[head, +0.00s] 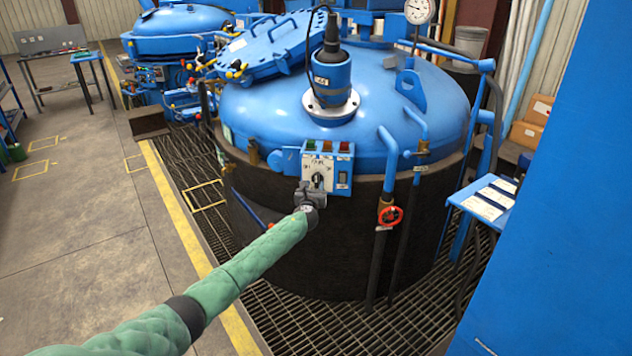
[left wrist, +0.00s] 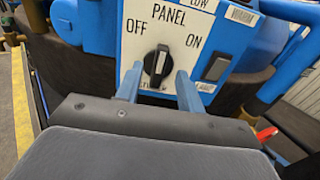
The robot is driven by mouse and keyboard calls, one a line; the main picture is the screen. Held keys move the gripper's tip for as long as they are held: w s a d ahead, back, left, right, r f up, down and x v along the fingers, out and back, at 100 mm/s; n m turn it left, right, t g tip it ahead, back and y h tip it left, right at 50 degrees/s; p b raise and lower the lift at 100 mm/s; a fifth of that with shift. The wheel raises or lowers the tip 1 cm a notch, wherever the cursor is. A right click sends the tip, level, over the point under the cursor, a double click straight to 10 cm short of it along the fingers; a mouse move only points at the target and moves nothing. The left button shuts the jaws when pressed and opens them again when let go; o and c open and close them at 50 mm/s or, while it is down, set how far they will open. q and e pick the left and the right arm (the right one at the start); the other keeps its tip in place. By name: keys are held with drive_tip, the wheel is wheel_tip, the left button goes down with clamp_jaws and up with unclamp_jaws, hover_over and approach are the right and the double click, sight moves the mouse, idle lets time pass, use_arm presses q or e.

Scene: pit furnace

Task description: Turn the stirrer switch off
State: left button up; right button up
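The stirrer switch is a black rotary knob (left wrist: 157,65) on a white panel plate (left wrist: 205,25) marked OFF at left and ON at right. The knob stands nearly upright, with a pale line on its face. It also shows small in the head view (head: 318,178), on the control box (head: 343,160) at the front of the blue furnace lid. My left gripper (left wrist: 159,82) is open, one blue finger on each side of the knob's lower part. Whether the fingers touch it I cannot tell. Lettering under the knob is partly hidden. My right gripper is not in view.
A red valve wheel (head: 390,215) on a pipe stands right of the control box. The dark furnace wall (head: 290,240) is below it. A small blue stand with papers (head: 490,198) is at right. Metal grating (head: 300,318) surrounds the furnace, with open floor at left.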

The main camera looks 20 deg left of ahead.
sight(316, 180)
use_arm(q)
drive_tip(key=shift+w+a, duration=0.1)
drive_tip(key=shift+w, duration=1.15)
drive_tip(key=shift+w+a, duration=0.15)
drive_tip(key=shift+w, duration=0.65)
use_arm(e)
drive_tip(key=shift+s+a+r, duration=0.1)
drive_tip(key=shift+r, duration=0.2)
use_arm(q)
drive_tip(key=shift+c, duration=0.5)
clamp_jaws()
